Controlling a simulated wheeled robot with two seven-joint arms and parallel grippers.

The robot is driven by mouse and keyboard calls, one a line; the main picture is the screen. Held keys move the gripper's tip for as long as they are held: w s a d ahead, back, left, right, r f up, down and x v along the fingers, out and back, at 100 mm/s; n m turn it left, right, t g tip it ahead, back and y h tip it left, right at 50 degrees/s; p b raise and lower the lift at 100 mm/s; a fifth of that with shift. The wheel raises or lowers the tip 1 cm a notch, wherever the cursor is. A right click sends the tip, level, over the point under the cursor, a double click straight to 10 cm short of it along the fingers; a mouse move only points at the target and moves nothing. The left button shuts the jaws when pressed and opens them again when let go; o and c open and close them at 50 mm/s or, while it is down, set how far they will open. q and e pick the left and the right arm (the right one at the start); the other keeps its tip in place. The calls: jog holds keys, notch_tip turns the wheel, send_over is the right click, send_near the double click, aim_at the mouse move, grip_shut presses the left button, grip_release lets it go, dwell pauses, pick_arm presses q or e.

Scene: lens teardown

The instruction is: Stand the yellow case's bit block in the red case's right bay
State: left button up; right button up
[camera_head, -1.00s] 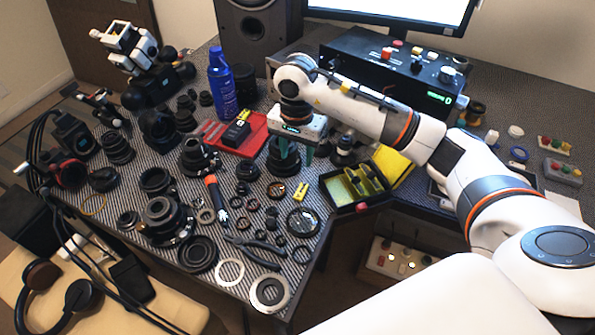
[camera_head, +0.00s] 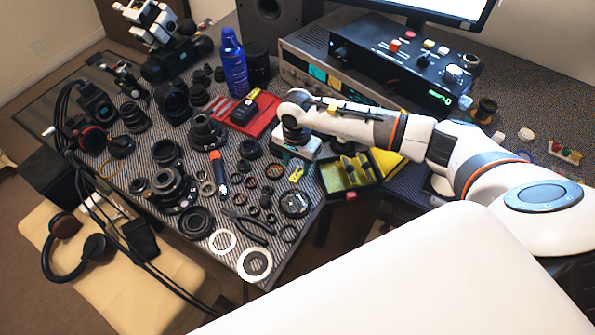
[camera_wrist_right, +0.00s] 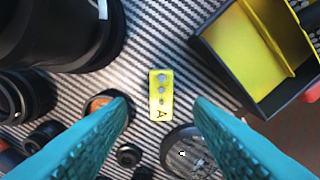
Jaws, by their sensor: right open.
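A small yellow block (camera_head: 297,173) with several round spots and a letter A lies on the striped mat, left of the yellow case (camera_head: 374,182). It also shows in the right wrist view (camera_wrist_right: 161,84). The red case (camera_head: 254,126) lies open farther back, with a black piece and a yellow piece in it. My right gripper (camera_wrist_right: 160,106) is open and empty, its teal fingers either side of the block's near end in the picture, above the mat. My left gripper is not in view.
A black round lens part (camera_wrist_right: 65,30) and a dark disc (camera_wrist_right: 190,152) lie near the block. Pliers (camera_head: 250,222), an orange-handled tool (camera_head: 218,170) and several rings crowd the mat. A blue can (camera_head: 233,65) stands behind the red case.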

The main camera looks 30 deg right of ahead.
aim_at(297, 171)
notch_tip(297, 171, down, 2)
jog(key=shift+f, duration=0.25)
jog(key=shift+d+f, duration=0.1)
jog(key=shift+f, duration=0.35)
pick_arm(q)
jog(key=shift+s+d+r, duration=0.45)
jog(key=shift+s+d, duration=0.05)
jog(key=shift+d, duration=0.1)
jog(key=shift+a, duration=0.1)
